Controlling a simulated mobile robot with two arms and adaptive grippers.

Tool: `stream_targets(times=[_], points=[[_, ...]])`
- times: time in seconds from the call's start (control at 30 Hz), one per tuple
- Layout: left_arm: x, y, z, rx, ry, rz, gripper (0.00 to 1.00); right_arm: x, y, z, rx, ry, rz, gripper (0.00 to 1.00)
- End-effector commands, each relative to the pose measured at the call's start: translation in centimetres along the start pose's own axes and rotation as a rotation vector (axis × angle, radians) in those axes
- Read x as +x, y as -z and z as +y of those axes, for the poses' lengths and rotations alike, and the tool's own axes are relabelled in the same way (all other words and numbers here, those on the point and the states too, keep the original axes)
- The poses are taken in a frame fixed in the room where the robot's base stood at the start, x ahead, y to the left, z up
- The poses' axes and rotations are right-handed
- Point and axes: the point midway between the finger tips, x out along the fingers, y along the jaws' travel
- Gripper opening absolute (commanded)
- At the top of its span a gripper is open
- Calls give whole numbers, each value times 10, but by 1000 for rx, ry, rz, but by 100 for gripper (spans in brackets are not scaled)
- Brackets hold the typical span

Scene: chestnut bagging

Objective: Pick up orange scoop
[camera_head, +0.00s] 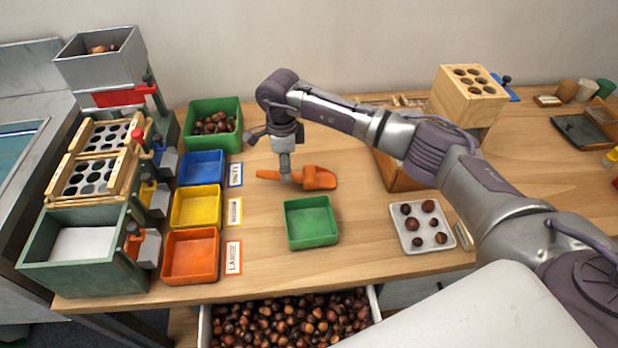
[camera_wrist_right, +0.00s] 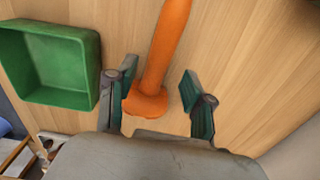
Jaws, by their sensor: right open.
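The orange scoop (camera_head: 320,178) lies on the wooden table, its handle pointing left and its bowl to the right in the head view. My right gripper (camera_head: 286,178) is pointed down at the scoop's handle. In the right wrist view, the open fingers of the right gripper (camera_wrist_right: 157,88) stand on either side of an orange part of the scoop (camera_wrist_right: 170,35), with gaps between. How high the fingertips are above the table is hard to tell. My left gripper is not in view.
A small green tray (camera_head: 311,240) sits just in front of the scoop. Blue (camera_head: 201,168), yellow (camera_head: 196,208) and orange (camera_head: 190,257) bins stand to the left. A green bin of chestnuts (camera_head: 226,105) is behind. A white tray (camera_head: 410,246) holds several chestnuts at right.

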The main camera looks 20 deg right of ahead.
Motion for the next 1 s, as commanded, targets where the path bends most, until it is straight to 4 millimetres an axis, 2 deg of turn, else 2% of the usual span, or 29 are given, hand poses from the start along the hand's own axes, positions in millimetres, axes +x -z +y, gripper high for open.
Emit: stream_targets(times=[0.23, 0.57, 0.87, 1.0], points=[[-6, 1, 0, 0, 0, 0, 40, 37, -1, 5, 0, -4, 0, 52], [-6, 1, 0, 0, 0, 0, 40, 43, -1, 4, 0, -1, -1, 50], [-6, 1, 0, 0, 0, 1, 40, 42, -1, 4, 0, -1, -1, 0], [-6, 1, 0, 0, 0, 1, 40, 42, -1, 4, 0, -1, -1, 0]])
